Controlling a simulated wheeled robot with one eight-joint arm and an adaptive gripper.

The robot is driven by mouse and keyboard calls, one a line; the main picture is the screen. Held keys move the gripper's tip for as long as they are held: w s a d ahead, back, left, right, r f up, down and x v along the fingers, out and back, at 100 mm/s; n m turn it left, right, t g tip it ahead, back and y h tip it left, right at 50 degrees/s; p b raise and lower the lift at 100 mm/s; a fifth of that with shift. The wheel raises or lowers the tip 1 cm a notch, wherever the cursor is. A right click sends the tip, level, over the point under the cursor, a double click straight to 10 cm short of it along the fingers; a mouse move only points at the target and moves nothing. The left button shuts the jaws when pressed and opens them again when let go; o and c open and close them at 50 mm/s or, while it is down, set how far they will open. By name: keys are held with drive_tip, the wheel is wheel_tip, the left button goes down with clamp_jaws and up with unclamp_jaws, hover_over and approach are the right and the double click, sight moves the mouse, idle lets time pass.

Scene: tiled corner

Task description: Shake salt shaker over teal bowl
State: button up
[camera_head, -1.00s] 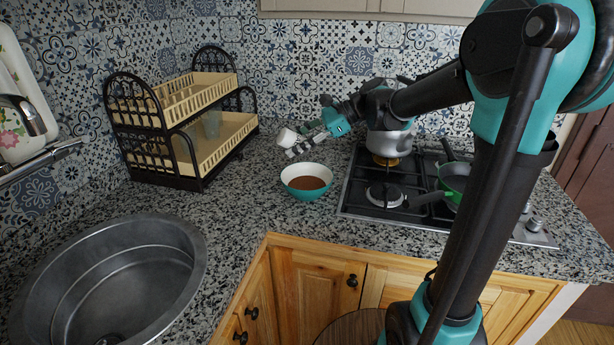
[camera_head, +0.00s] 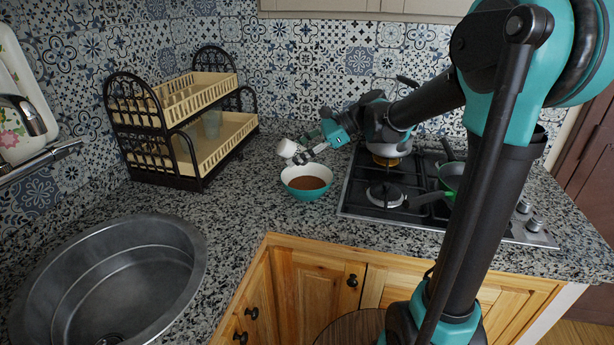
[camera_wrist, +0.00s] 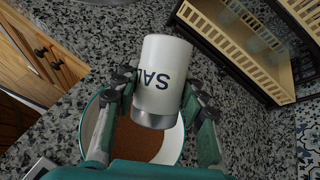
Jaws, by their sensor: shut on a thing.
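My gripper (camera_head: 305,154) is shut on the white salt shaker (camera_head: 287,147), just above the back rim of the teal bowl. In the wrist view the shaker (camera_wrist: 162,72) lies between the two fingers, with dark letters reading "SAL" and a grey metal end pointing toward the bottom of the picture. The teal bowl (camera_head: 308,192) has a white inside and holds brown contents. In the wrist view the bowl (camera_wrist: 92,118) is below the shaker, partly hidden by the shaker and fingers.
A two-tier dish rack (camera_head: 188,160) stands at the back left, with a clear glass (camera_head: 212,124) in it. A metal sink (camera_head: 110,275) is at the front left. A gas stove (camera_head: 385,195) with a pot (camera_head: 390,145) and a green pan (camera_head: 452,177) is right of the bowl.

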drive_tip(key=shift+f, duration=0.5)
drive_tip(key=shift+r, duration=0.1)
drive_tip(key=shift+r, duration=1.95)
wheel_tip(320, 180, down, 4)
drive_tip(key=shift+f, duration=0.1)
drive_tip(key=shift+r, duration=2.1)
